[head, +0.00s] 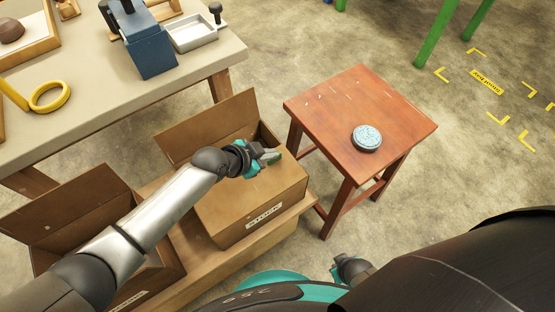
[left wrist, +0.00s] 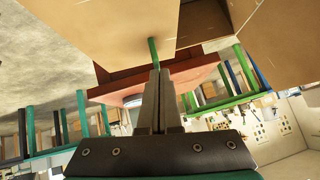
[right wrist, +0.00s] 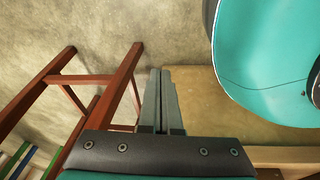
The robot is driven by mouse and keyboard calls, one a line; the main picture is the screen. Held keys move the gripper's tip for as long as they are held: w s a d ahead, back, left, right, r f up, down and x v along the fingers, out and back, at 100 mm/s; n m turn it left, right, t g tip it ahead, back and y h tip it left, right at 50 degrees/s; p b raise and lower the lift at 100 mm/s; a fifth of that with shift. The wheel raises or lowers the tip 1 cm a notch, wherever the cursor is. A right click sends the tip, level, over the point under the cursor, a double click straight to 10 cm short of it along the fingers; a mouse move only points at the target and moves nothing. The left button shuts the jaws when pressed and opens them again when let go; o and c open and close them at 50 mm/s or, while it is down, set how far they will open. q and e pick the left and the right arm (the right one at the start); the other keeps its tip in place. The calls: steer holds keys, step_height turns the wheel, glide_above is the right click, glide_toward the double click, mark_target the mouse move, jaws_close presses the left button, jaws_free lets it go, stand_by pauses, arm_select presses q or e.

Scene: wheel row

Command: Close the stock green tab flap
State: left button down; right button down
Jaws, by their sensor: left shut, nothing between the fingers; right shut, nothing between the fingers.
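The stock box (head: 286,207), brown cardboard with a STOCK label (head: 265,216), stands on a low wooden bench. One flap (head: 208,128) stands raised at its back left; a brown panel (head: 245,195) covers the near part of its top. My left gripper (head: 268,158) is shut and empty over the box's far right part. The green tab (head: 277,155) shows at its fingertips; in the left wrist view the green tab (left wrist: 153,49) is just beyond the closed tips. I cannot tell whether they touch. My right gripper (right wrist: 160,74) is shut and empty, low beside my base.
A second open box (head: 95,205) stands left of the stock box. A red-brown stool (head: 330,108) with a round tin (head: 367,138) stands to the right. A workbench (head: 120,95) with a blue device (head: 150,50) is behind. Floor right of the stool is clear.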

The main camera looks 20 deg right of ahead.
arm_select(q)
steer(key=shift+w+a+f, duration=0.1)
steer(key=shift+w+f, duration=0.1)
steer(key=shift+f, duration=0.05)
arm_select(e)
steer(key=shift+w+a+r, duration=0.2)
steer(key=shift+w+a, duration=0.2)
steer(key=shift+w, duration=0.15)
steer(key=shift+r, duration=0.1)
